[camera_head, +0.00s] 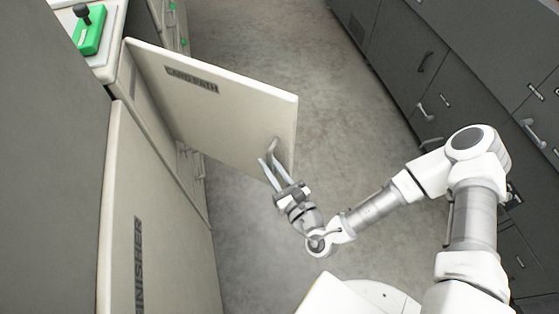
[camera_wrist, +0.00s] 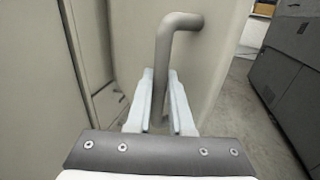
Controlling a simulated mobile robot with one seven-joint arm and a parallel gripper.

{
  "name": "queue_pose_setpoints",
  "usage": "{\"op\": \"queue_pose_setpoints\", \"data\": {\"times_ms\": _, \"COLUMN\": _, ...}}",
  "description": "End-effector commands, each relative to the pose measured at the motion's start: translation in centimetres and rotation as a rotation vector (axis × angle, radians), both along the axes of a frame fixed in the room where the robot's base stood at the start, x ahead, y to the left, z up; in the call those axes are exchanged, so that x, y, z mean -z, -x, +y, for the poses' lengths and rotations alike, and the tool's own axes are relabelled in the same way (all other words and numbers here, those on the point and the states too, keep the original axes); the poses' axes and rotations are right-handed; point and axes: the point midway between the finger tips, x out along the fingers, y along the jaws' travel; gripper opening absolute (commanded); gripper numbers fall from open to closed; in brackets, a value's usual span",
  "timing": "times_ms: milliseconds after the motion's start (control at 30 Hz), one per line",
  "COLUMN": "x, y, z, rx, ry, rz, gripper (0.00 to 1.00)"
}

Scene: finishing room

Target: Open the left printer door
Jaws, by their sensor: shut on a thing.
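A beige printer door (camera_head: 215,105) labelled "CARD PATH" stands swung out from the machine at the left in the head view. Its grey bar handle (camera_head: 275,150) is near the door's free edge. My gripper (camera_head: 268,168) is at the handle, with its fingers on either side of the bar. In the wrist view the handle (camera_wrist: 163,60) runs down between the two pale fingertips of my gripper (camera_wrist: 160,90), which is shut on it. The door face (camera_wrist: 210,75) fills the middle behind it. Some of the handle's lower part is hidden by the fingers.
A second beige door (camera_head: 160,220), with a label partly reading "INISHER", is flush at the lower left. A green block with a black knob (camera_head: 90,30) sits on top of the machine. Dark cabinets (camera_head: 430,70) line the right. The grey floor (camera_head: 245,240) between is clear.

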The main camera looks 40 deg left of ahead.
Motion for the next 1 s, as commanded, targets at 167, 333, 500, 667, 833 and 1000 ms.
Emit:
{"op": "queue_pose_setpoints", "data": {"times_ms": 167, "x": -0.05, "y": 0.61, "z": 0.51, "rx": 0.005, "ry": -0.002, "rz": -0.001, "gripper": 0.0}}
{"op": "queue_pose_setpoints", "data": {"times_ms": 333, "x": -0.03, "y": 0.85, "z": 0.72, "rx": 0.006, "ry": 0.0, "rz": -0.002, "gripper": 0.0}}
{"op": "queue_pose_setpoints", "data": {"times_ms": 500, "x": -0.01, "y": 0.9, "z": 0.76, "rx": 0.007, "ry": 0.0, "rz": -0.002, "gripper": 0.0}}
{"op": "queue_pose_setpoints", "data": {"times_ms": 667, "x": 0.0, "y": 0.9, "z": 0.76, "rx": 0.007, "ry": 0.0, "rz": -0.002, "gripper": 0.0}}
{"op": "queue_pose_setpoints", "data": {"times_ms": 833, "x": 0.01, "y": 0.91, "z": 0.75, "rx": 0.006, "ry": -0.001, "rz": -0.001, "gripper": 0.32}}
{"op": "queue_pose_setpoints", "data": {"times_ms": 1000, "x": 0.01, "y": 0.91, "z": 0.75, "rx": 0.006, "ry": 0.0, "rz": -0.001, "gripper": 0.5}}
